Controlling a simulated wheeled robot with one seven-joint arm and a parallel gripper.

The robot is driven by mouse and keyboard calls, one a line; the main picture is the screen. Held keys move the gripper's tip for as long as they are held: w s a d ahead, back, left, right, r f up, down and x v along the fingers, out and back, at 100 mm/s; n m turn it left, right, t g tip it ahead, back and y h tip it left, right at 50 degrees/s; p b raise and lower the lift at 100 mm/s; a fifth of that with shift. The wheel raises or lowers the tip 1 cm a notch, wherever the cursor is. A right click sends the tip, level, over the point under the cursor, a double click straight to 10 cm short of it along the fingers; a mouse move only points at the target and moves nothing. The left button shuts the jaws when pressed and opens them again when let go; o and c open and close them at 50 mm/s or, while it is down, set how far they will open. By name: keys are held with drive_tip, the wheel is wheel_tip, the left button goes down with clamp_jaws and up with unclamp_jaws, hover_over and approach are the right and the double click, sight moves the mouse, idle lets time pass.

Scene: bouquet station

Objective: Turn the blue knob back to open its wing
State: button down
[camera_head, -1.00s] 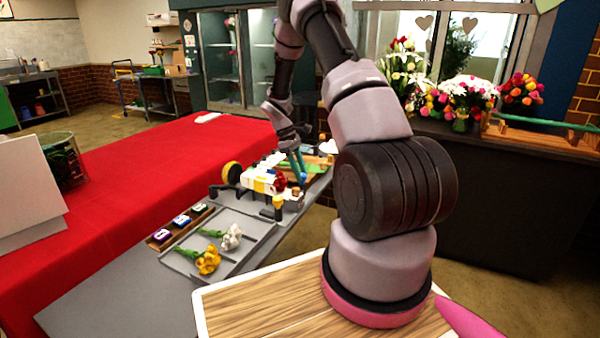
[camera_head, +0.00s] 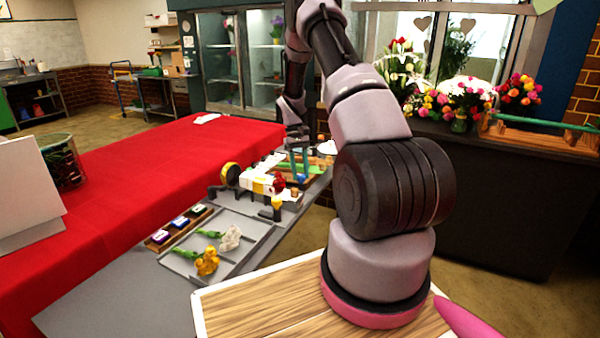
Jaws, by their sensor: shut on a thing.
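My gripper (camera_head: 299,178) reaches down at the far right end of the bouquet station, its teal fingers nearly upright. The white station block (camera_head: 256,183) with coloured parts stands just left of the fingers. A red round part (camera_head: 279,184) sits on its right end. The blue knob's wing cannot be made out clearly; my fingers cover that area.
In front, a grey tray (camera_head: 240,262) holds yellow and white flowers. A wooden rack (camera_head: 163,245) lies left of it. Red cloth (camera_head: 150,170) covers the table behind.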

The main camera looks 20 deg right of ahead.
idle(0.4)
drive_tip(key=c, duration=0.5)
unclamp_jaws()
drive_tip(key=v, duration=1)
drive_tip(key=shift+w+r, duration=0.2)
drive_tip(key=shift+r, duration=0.15)
drive_tip(key=shift+d, duration=0.15)
